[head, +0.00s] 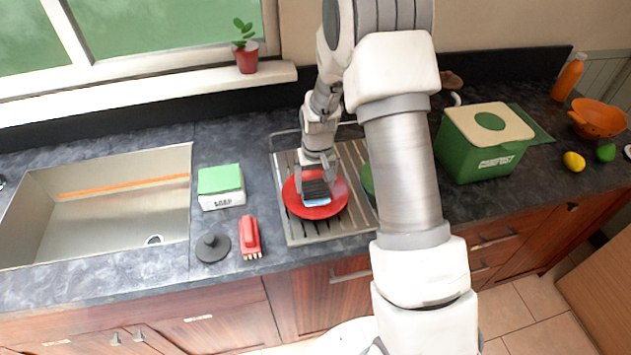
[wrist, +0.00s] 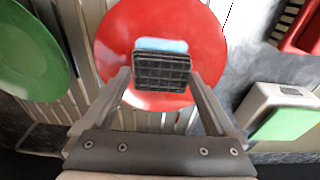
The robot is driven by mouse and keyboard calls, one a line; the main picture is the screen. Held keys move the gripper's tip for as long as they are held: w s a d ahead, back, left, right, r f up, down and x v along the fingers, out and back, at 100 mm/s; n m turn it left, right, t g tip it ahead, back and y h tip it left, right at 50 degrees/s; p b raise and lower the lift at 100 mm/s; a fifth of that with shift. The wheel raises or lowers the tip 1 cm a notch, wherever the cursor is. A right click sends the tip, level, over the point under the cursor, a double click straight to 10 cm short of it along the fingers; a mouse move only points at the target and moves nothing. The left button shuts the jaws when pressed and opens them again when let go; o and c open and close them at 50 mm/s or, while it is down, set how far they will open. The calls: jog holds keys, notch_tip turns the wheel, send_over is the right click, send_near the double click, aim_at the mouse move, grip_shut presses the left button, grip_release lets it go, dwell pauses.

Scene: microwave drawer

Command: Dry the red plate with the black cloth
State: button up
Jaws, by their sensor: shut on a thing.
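The red plate (head: 331,206) lies on the metal drying rack in the head view, and it fills the upper middle of the wrist view (wrist: 205,45). The black cloth (head: 315,189) looks like a dark gridded block with a light blue layer. My gripper (head: 316,180) is over the plate, its fingers on either side of the cloth and shut on it. The cloth also shows between the fingertips in the wrist view (wrist: 160,70). It is over the middle of the plate; I cannot tell whether it touches. My gripper hides part of the plate's far side.
The ribbed drying rack (head: 298,229) holds a green plate (wrist: 28,50), largely hidden by my arm in the head view. Left are a soap box (head: 221,187), a red brush (head: 249,238), a dark stopper (head: 212,248) and the sink (head: 110,205). A green bin (head: 485,145) stands right.

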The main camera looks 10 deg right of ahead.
jog(key=shift+f+b, duration=0.5)
jog(key=shift+f, duration=0.1)
jog(key=shift+s, duration=0.15)
jog(key=shift+s+r, duration=0.1)
jog(key=shift+s, duration=0.15)
jog(key=shift+w+b, duration=0.35)
jog(key=shift+w, duration=0.45)
jog(key=shift+s+f, duration=0.2)
jog(key=shift+s, duration=0.65)
jog(key=shift+w+r+b, duration=0.1)
jog(key=shift+w+b, duration=0.25)
jog(key=shift+w, duration=0.5)
jog(key=shift+s, duration=0.8)
jog(key=shift+w, duration=0.15)
